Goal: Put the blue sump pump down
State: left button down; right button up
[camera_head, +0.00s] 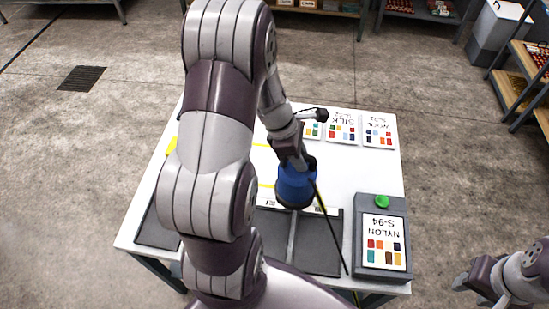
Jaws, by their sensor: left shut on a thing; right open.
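The blue sump pump (295,188) is a squat blue cylinder with a dark base and a dark top. My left gripper (301,163) is shut on its top and holds it over the middle of the white table (335,172). I cannot tell whether its base touches the table. A dark cord runs from it down to the table's front edge. My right gripper (463,287) is open and empty at the lower right, off the table. My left arm hides much of the table's left part.
Colour cards (341,131) lie along the back edge. A grey box (381,238) with a green button and a NYLON card stands at the front right. Dark panels (318,242) line the front. White table surface right of the pump is clear. Shelves (525,68) stand at the far right.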

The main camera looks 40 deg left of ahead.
pick_arm(q)
jog(key=shift+w+a, duration=0.2)
jog(key=shift+w+a+f, duration=0.1)
jog(key=shift+w+a, duration=0.05)
jog(key=shift+a, duration=0.15)
jog(key=w+a+f+p, duration=0.2)
jog(key=a+f, duration=0.8)
jog(key=shift+w+a+f+p, duration=0.25)
jog(key=shift+a+f+p, duration=0.05)
jog(key=c, duration=1.2)
grip_release()
jog(key=shift+s+d+f, duration=0.1)
jog(key=shift+f, duration=0.05)
jog(key=shift+o, duration=1.4)
